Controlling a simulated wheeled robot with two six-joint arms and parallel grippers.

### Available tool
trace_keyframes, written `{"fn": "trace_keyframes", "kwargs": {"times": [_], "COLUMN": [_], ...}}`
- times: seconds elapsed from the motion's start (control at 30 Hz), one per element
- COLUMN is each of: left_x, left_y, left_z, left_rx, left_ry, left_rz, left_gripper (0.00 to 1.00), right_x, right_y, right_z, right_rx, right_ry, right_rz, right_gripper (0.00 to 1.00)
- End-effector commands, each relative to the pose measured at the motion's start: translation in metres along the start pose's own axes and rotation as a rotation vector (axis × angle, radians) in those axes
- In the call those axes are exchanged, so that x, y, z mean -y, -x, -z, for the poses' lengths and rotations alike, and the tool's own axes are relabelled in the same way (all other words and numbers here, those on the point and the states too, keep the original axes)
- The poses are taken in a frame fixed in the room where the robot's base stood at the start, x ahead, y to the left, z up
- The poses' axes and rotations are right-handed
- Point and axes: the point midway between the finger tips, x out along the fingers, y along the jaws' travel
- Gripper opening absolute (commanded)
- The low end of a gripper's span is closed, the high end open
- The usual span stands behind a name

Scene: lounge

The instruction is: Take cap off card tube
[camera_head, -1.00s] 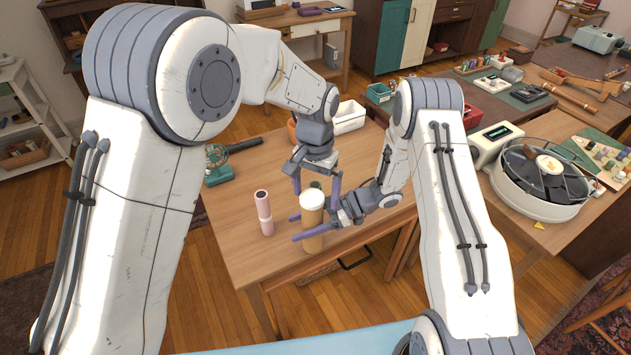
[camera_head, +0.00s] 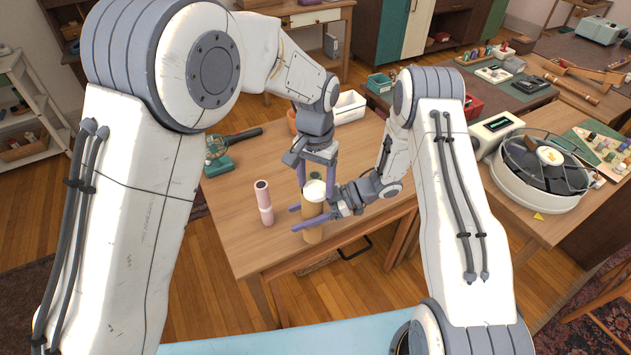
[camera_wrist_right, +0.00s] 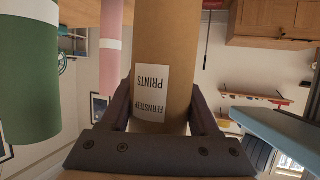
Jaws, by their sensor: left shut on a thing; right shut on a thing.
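The card tube (camera_head: 313,222) stands upright at the near part of the wooden table, brown with a white cap (camera_head: 314,189) at its top. My left gripper (camera_head: 317,184) comes from above, its purple fingers shut on the cap at either side. My right gripper (camera_head: 311,217) comes in from the right, lower down, and is shut on the tube's body. In the right wrist view the tube (camera_wrist_right: 165,35) sits between the fingers, its white label upside down. The cap is out of that view, and its join with the tube is too small to judge.
A pink cylinder (camera_head: 264,203) stands left of the tube. A green cylinder (camera_wrist_right: 28,75) shows in the right wrist view; in the head view it is mostly hidden behind the tube. A green fan (camera_head: 218,165) and white bin (camera_head: 347,107) stand farther back.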

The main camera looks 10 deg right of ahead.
Motion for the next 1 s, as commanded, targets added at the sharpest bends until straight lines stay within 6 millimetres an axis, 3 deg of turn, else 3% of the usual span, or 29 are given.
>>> {"fn": "trace_keyframes", "kwargs": {"times": [0.63,1.0], "left_x": [0.000,0.000], "left_y": [0.021,0.023], "left_z": [0.000,0.000], "left_rx": [-0.002,-0.001], "left_ry": [0.000,0.000], "left_rz": [0.000,0.000], "left_gripper": [0.02,0.02], "right_x": [0.000,0.000], "right_y": [0.000,0.000], "right_z": [0.000,0.000], "right_rx": [0.000,0.000], "right_ry": [0.000,0.000], "right_rz": [0.000,0.000], "right_gripper": [0.00,0.00]}}
